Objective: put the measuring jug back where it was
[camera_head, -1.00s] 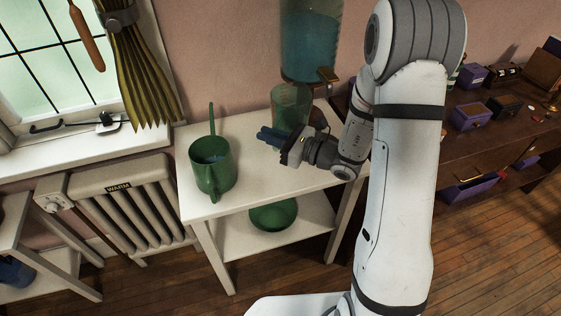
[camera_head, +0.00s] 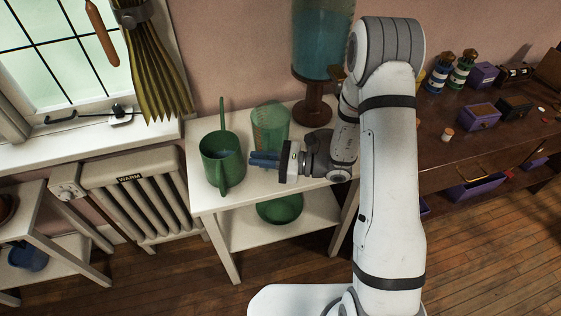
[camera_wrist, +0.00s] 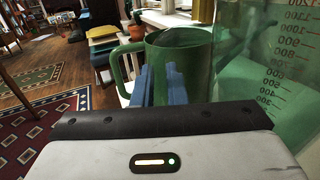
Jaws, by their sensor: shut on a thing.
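The measuring jug (camera_head: 270,128) is clear, green-tinted and upright, above the white table. Its printed scale shows close at the right of the wrist view (camera_wrist: 275,60). My gripper (camera_head: 264,159) is at the jug's near side, with its blue fingers pointing left. The fingers also show in the wrist view (camera_wrist: 160,86). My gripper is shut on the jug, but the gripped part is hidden. I cannot tell whether the jug's base touches the table.
A green watering can (camera_head: 221,160) stands close left of the jug and ahead of the fingers. A blue-filled dispenser (camera_head: 322,45) on a brown stand is behind right. The white table (camera_head: 206,200) has a lower shelf with a green bowl (camera_head: 280,209). A radiator (camera_head: 135,195) is left.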

